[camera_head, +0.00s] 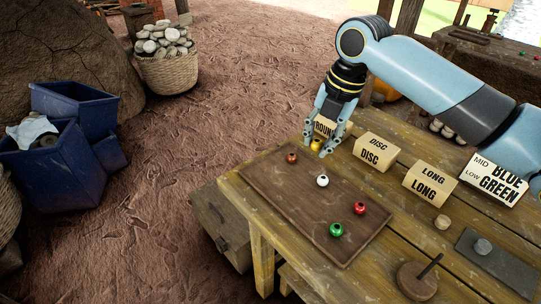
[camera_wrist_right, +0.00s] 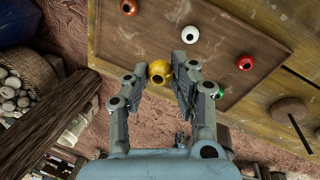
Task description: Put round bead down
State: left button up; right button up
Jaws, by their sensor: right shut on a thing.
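My right gripper (camera_head: 317,148) is shut on a yellow round bead (camera_wrist_right: 159,72), near the far end of the dark brown board (camera_head: 275,185). The yellow bead also shows in the head view (camera_head: 316,144), partly hidden by the fingers; I cannot tell whether it touches the surface. An orange-brown bead (camera_head: 292,158), a white bead (camera_head: 322,181), a red bead (camera_head: 360,208) and a green bead (camera_head: 336,230) sit spaced out on the board. A block labelled ROUND (camera_head: 325,125) stands behind the gripper, partly hidden. My left gripper is not in view.
Blocks labelled DISC (camera_head: 371,155) and LONG (camera_head: 424,189) stand right of the board. A BLUE/GREEN sign (camera_head: 493,180) is further right. A round wooden piece with a stick (camera_head: 417,282) and a grey slab (camera_head: 505,268) lie at the near right. Blue bins (camera_head: 75,110) stand left on the ground.

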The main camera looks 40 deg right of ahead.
send_over(268, 177)
jog(key=f, duration=0.6)
jog(key=shift+d, duration=0.25)
jog(key=x, duration=0.4)
jog(key=shift+s+d+f, duration=0.1)
jog(key=shift+s+f, duration=0.1)
jog(key=shift+s, duration=0.15)
jog(key=shift+s+f+b, duration=0.4)
jog(key=shift+f+b, duration=0.1)
jog(key=shift+f, duration=0.1)
jog(key=shift+c, duration=0.6)
jog(key=o, duration=0.5)
jog(key=shift+o, duration=0.8)
jog(key=shift+w+f, duration=0.15)
jog(key=shift+w, duration=0.05)
